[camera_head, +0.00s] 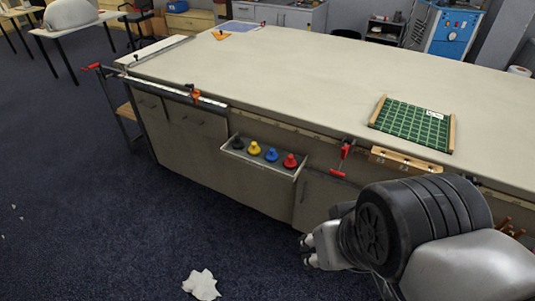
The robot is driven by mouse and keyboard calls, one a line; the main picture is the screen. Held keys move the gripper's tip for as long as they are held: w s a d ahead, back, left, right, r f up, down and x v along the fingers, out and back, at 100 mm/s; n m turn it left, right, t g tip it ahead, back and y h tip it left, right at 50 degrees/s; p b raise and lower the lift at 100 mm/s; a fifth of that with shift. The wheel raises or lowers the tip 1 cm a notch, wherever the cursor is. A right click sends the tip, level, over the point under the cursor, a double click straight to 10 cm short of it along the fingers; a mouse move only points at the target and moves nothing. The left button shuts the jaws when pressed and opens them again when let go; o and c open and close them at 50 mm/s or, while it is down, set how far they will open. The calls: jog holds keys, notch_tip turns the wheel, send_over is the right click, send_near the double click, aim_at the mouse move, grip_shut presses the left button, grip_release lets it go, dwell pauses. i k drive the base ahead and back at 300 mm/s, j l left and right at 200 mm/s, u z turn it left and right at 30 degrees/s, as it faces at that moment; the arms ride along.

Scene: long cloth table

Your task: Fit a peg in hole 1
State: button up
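A wooden block (408,163) sits at the table's front edge. I cannot make out its holes or any number 1. My gripper (308,250) is at the lower right, in front of the table and below and right of the tray, apart from the pegs. Its fingers are too small and partly hidden to tell their opening.
A green gridded board (413,123) with wooden side rails lies on the table (290,65) near the front right. A red clamp (344,153) grips the edge between tray and block. Most of the tabletop is bare. White scrap (202,285) lies on the blue carpet.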

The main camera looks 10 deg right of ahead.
aim_at(407, 165)
jog(key=l+z, duration=0.1)
jog(key=z, duration=0.35)
jog(key=l+z, duration=0.1)
jog(key=z, duration=0.3)
jog(key=l+z, duration=0.1)
jog(key=z, duration=0.35)
jog(key=i+l+z, duration=0.1)
jog(key=z, duration=0.3)
jog(key=i+l, duration=0.9)
jog(key=u, duration=1.45)
jog(key=l+z, duration=0.1)
jog(key=z, duration=1.4)
jog(key=k+l, duration=0.05)
